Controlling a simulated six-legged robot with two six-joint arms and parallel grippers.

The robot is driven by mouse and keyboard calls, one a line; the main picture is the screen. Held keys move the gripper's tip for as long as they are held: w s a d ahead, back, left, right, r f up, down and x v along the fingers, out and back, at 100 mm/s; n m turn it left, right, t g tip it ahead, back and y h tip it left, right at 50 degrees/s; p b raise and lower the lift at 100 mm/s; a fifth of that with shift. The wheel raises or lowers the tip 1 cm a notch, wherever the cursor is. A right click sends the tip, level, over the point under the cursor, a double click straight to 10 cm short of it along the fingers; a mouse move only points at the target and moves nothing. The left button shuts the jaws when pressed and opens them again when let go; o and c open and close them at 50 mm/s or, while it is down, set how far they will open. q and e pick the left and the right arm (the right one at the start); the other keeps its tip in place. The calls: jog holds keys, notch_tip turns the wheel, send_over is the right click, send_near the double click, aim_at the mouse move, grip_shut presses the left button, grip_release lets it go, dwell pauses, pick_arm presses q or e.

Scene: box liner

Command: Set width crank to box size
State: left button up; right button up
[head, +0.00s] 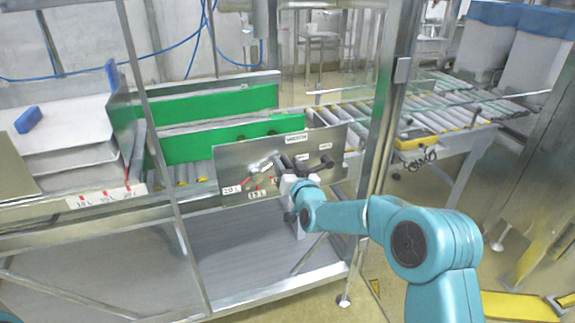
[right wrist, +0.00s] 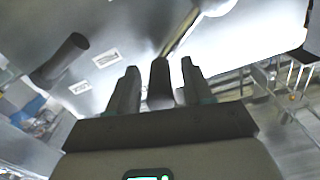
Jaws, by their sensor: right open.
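The metal panel (head: 235,160) on the conveyor frame carries the silver width crank (head: 262,163) with a dark handle (head: 284,162). Size labels with red marks, such as 20 L (head: 231,189) and 15 L (head: 257,194), line the panel's lower edge. My right gripper (head: 289,181) is at the panel, just below the dark handle. In the right wrist view the open gripper (right wrist: 159,82) has a finger on each side of the dark crank handle (right wrist: 160,80); I cannot tell whether they touch it. My left gripper is not in view.
A second dark knob (head: 322,164) sticks out of the panel right of the crank; it also shows in the right wrist view (right wrist: 62,60). Green guide boards (head: 220,108) stand behind the panel. A metal post (head: 385,100) rises to the right. A roller conveyor (head: 440,110) runs beyond.

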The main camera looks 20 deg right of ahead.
grip_shut()
jog(key=shift+a, duration=0.1)
